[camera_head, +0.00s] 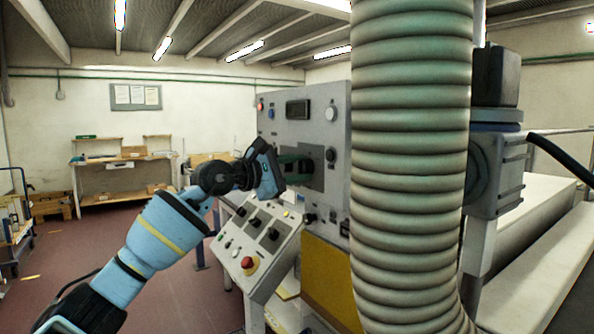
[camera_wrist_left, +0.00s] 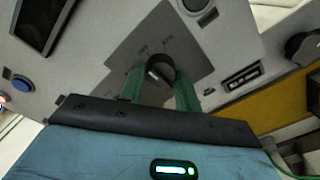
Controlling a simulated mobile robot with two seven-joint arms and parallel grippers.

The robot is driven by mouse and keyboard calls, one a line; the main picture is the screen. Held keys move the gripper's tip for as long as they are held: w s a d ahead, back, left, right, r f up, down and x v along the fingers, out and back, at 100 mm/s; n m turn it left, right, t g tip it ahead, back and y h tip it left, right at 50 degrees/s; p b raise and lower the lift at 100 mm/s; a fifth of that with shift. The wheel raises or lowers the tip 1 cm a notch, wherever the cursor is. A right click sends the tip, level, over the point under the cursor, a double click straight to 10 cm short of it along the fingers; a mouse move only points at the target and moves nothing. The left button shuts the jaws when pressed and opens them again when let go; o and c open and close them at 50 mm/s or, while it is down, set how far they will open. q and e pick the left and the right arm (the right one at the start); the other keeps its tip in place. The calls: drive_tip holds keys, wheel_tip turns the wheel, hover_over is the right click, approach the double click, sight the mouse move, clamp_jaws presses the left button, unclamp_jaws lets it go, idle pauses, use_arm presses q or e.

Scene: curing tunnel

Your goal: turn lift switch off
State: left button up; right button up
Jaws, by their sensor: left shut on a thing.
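The lift switch appears to be the black knob (camera_wrist_left: 160,70) on a dark grey plate (camera_wrist_left: 120,60) of the control cabinet, seen in the left wrist view. Small labels stand above the knob, too small to read for sure. My left gripper (camera_wrist_left: 160,88) has its green fingers on either side of the knob and is shut on it. In the head view my left gripper (camera_head: 292,160) reaches the same plate (camera_head: 309,176) from the left and hides the knob. My right gripper is not in view.
The cabinet (camera_head: 315,132) carries a display (camera_head: 298,109) and several buttons. A sloped console (camera_head: 236,250) with a red mushroom button (camera_head: 249,264) stands below my left arm. A thick ribbed hose (camera_head: 410,160) blocks the right of the cabinet. Open floor (camera_head: 120,240) lies left.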

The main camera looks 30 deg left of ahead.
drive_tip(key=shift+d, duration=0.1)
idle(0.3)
use_arm(q)
drive_tip(key=o, duration=1)
drive_tip(key=b+v, duration=0.1)
drive_tip(key=v, duration=0.7)
drive_tip(key=shift+b, duration=0.4)
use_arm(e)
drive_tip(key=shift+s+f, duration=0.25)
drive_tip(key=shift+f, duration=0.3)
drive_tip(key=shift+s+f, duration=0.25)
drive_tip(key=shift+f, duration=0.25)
use_arm(q)
drive_tip(key=shift+w, duration=0.1)
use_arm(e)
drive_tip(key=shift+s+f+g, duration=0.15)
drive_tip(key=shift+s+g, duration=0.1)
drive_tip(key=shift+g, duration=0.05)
